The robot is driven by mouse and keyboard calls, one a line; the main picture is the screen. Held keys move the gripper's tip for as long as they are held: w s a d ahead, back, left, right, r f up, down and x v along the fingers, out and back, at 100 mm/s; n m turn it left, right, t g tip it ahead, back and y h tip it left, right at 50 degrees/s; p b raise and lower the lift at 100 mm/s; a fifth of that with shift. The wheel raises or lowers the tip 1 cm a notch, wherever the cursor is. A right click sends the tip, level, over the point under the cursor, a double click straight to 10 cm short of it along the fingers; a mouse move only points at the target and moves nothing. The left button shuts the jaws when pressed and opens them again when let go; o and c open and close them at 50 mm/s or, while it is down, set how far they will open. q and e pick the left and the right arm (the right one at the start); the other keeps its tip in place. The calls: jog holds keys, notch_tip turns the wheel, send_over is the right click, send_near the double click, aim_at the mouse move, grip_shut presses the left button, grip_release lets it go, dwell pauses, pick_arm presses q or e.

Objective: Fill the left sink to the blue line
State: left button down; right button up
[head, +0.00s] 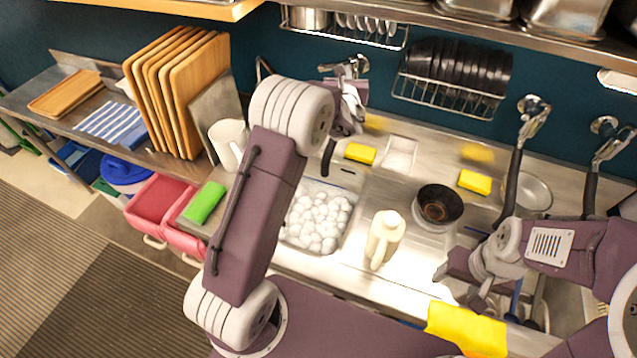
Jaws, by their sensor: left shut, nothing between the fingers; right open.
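The left sink (342,240) is in the middle of the head view, partly hidden behind my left arm. White round foam or bubbles (318,218) cover what shows of its inside. I cannot make out the blue line or the water level. A metal faucet (352,66) is on the back wall above this sink, with a dark spout (328,157) hanging down. My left gripper (352,108) is at the faucet, shut and empty; whether it touches the faucet is unclear. My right gripper (462,285) is open at the right, low near the counter's front.
A cream jug (384,238) and a black bowl (438,206) stand right of the sink. Yellow sponges (360,153) lie behind. Two more faucets (533,112) are at the right. A yellow cloth (466,328) hangs at the front edge. Cutting boards (200,85) stand left.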

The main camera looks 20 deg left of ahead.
pick_arm(q)
jog(key=b+v, duration=0.4)
jog(key=v, duration=0.2)
jog(key=shift+s+d, duration=0.2)
jog(key=shift+d, duration=0.2)
dwell(0.3)
